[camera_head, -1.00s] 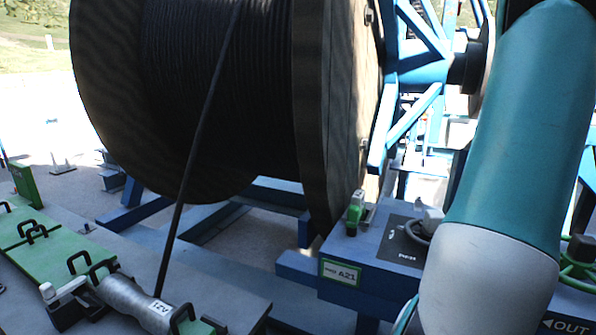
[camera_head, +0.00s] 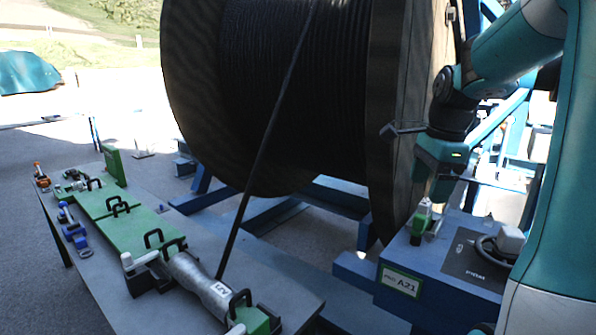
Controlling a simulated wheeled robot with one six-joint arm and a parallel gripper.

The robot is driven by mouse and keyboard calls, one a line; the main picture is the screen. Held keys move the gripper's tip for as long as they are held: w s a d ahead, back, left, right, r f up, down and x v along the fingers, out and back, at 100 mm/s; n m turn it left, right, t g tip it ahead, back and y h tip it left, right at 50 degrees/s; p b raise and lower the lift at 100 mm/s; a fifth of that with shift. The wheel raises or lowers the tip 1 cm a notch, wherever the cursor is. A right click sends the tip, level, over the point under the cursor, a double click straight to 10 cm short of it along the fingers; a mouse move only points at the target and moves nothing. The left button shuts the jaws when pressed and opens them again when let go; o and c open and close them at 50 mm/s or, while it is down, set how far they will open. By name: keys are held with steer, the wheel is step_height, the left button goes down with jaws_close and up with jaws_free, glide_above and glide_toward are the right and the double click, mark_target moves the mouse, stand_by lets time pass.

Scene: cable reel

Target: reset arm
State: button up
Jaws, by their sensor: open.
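My arm comes in from the right and bends over at the top right. My gripper (camera_head: 438,192) hangs near the right flange of the cable reel, above the blue box labelled A21 (camera_head: 440,270). It is open, and I see nothing held in it. The large black cable reel (camera_head: 270,100) fills the middle.
One cable (camera_head: 262,160) runs from the reel down to a grey sleeve (camera_head: 200,285) on the long grey bench (camera_head: 100,240). Green plates with black handles (camera_head: 125,222) and small tools (camera_head: 72,225) lie on the bench. Open ground shows at the left.

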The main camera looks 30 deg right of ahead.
steer(key=w+a+f+n+y, duration=0.1)
steer(key=w+a+n, duration=0.1)
steer(key=a+n, duration=1.1)
steer(key=s+a+f+n+y, duration=0.1)
steer(key=s+a+n, duration=0.3)
steer(key=a+n, duration=0.2)
steer(key=s+a+f+n+g+y, duration=0.1)
steer(key=s+a+n, duration=0.3)
steer(key=a, duration=0.5)
steer(key=s+a+f+n, duration=0.1)
steer(key=s+a+n, duration=0.3)
steer(key=a+n, duration=0.3)
steer(key=shift+a+f+n+y, duration=0.25)
steer(key=shift+a+n+y, duration=0.05)
steer(key=shift+a+y, duration=0.15)
